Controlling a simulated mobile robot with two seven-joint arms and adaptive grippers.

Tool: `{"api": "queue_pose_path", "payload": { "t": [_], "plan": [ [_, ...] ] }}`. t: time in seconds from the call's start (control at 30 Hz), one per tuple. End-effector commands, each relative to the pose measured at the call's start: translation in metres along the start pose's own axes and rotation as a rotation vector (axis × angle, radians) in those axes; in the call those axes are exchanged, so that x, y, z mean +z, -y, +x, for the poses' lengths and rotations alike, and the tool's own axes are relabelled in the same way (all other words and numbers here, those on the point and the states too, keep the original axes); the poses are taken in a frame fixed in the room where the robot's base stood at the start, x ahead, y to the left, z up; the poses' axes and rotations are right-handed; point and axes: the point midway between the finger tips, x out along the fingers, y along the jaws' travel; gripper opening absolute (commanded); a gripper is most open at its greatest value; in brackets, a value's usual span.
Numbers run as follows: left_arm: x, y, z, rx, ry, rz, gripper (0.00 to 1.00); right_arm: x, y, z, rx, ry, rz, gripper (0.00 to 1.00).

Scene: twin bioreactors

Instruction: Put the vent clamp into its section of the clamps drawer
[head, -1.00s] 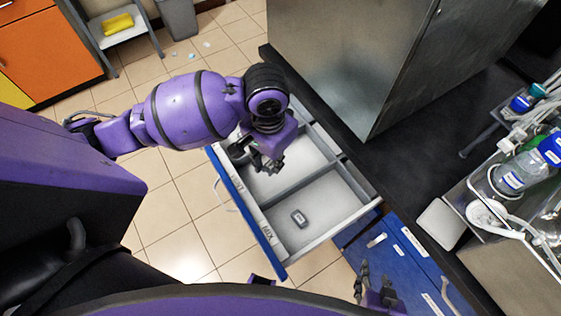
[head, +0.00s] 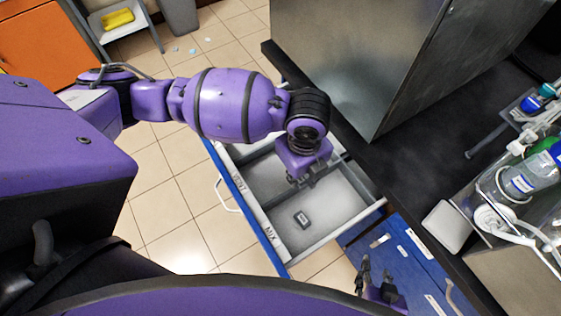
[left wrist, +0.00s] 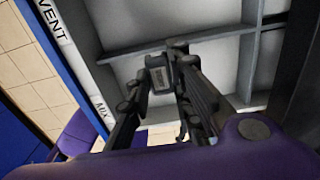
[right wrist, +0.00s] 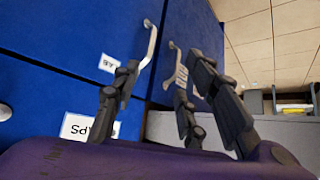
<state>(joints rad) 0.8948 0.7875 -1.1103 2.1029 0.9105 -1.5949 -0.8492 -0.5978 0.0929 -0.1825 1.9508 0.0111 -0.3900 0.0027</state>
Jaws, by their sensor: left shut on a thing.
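The clamps drawer (head: 277,240) stands open below my left arm, with sections marked VENT and MIX. My left gripper (head: 308,183) is over the drawer, near the divider between these sections. In the left wrist view its fingers (left wrist: 166,62) are shut on a small grey clamp (left wrist: 158,77) with a pale label face. I take this for the vent clamp; its label is not readable. Another small dark clamp (head: 302,219) lies in the MIX section. My right gripper (head: 378,288) is open and empty, also seen in the right wrist view (right wrist: 160,85).
A dark worktop (head: 410,150) with a large metal cabinet (head: 345,60) borders the drawer. Bottles and tubing (head: 525,180) stand at the right. Blue drawer fronts (head: 410,255) with handles are near my right gripper. Tiled floor lies left of the drawer.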

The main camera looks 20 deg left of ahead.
Motion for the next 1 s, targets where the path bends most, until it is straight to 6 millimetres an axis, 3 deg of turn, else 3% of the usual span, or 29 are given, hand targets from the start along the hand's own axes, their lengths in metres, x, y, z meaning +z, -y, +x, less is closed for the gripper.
{"api": "queue_pose_path", "payload": {
  "t": [0.17,0.4,0.7,0.9,1.0],
  "plan": [
    [0.046,0.011,0.021,0.002,0.002,-0.007,0.07,0.004,0.002,-0.001,0.001,0.007,0.008,0.4],
    [0.075,0.019,0.062,0.002,-0.002,-0.004,0.07,0.011,0.002,0.0,0.003,0.014,0.012,0.4],
    [0.09,0.023,0.08,0.002,-0.001,-0.004,0.07,0.005,0.001,0.003,0.004,0.003,0.009,0.4],
    [0.089,0.023,0.108,0.001,-0.003,-0.002,0.07,0.002,-0.001,0.006,0.004,-0.005,0.002,0.4],
    [0.09,0.024,0.11,-0.001,-0.001,-0.002,0.07,0.003,-0.002,0.005,0.006,-0.004,-0.001,0.4]
  ]
}}
